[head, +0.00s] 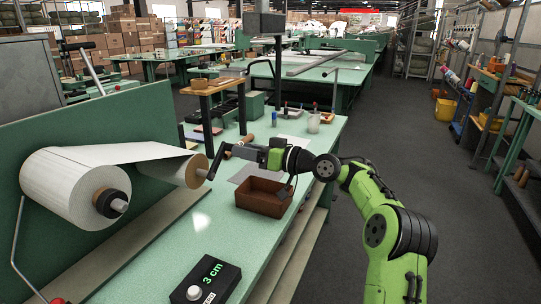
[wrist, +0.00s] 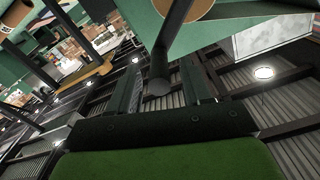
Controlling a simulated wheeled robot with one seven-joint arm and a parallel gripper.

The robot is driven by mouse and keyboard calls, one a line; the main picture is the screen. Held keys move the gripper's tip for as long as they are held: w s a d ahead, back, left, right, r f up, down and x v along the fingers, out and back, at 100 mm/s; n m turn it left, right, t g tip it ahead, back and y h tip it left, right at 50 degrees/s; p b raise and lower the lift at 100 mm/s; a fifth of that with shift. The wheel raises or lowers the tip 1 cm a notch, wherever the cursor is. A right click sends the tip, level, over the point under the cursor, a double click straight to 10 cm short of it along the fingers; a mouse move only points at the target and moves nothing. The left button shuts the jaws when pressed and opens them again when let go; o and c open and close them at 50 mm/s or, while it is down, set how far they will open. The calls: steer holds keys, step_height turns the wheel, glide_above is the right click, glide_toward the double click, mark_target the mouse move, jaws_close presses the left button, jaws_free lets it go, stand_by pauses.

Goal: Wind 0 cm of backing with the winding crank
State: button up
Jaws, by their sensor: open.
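The white backing roll (head: 75,188) lies at the left, and its sheet runs to a take-up roller (head: 192,170) with a brown end. The dark winding crank (head: 214,163) sits at that roller's near end. My gripper (head: 234,151) is at the crank, reaching in from the right. In the wrist view its two fingers stand apart, with the crank's dark round handle (wrist: 160,86) between them. Gaps show on both sides of the handle, so the fingers look open around it. A black counter box (head: 207,281) on the table reads "3 cm" in green.
A brown open tray (head: 264,198) stands on the green table (head: 175,242) just below my gripper. Pens and a cup (head: 313,123) stand farther back. A green upright panel (head: 130,115) is behind the rolls. The aisle floor (head: 440,200) at the right is clear.

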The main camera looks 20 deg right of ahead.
steer(key=p+v, duration=0.1)
steer(key=v, duration=1.2)
